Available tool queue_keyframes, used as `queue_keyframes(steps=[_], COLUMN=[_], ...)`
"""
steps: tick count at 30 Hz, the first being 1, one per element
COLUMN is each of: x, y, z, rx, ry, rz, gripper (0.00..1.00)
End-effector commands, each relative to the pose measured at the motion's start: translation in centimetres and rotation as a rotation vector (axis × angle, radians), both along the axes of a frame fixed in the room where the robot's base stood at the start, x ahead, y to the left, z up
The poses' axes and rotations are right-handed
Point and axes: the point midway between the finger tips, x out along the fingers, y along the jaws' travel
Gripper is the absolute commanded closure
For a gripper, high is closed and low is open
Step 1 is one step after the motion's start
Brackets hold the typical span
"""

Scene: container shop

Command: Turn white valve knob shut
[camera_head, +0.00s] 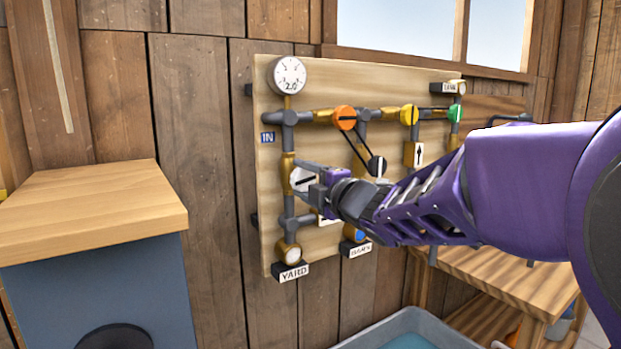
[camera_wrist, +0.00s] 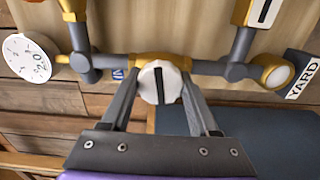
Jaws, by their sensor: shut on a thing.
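The white valve knob (camera_head: 298,181) sits on the upright pipe at the left of the board, between the gauge and the YARD outlet. In the wrist view the knob (camera_wrist: 148,86) shows a black mark that lies across the pipe, close to square with it. My gripper (camera_wrist: 160,80) is shut on the knob, with one finger on each side. In the head view my gripper (camera_head: 306,179) reaches in from the right and hides part of the knob.
The board (camera_head: 380,82) also carries a gauge (camera_head: 290,75), an orange knob (camera_head: 344,118), a yellow knob (camera_head: 409,114), a green knob (camera_head: 455,114) and a black knob (camera_head: 377,166). A blue cabinet (camera_head: 95,290) stands left. A wooden bench (camera_head: 500,272) and grey tub (camera_head: 400,325) are below.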

Motion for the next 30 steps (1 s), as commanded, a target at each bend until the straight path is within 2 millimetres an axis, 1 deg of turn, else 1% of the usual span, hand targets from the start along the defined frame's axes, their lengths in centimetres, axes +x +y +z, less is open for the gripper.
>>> queue_keyframes(steps=[6, 12, 28, 29, 30], x=[-0.01, -0.02, -0.02, -0.03, -0.02], y=[0.09, 0.09, 0.10, 0.11, 0.10], z=[0.18, 0.16, 0.16, 0.16, 0.16], rx=[0.096, 0.143, 0.160, 0.160, 0.160], ry=[0.063, 0.093, 0.104, 0.104, 0.104], rz=[0.002, 0.002, 0.002, 0.002, 0.002], gripper=[0.94, 0.94, 0.94, 0.33, 0.26])
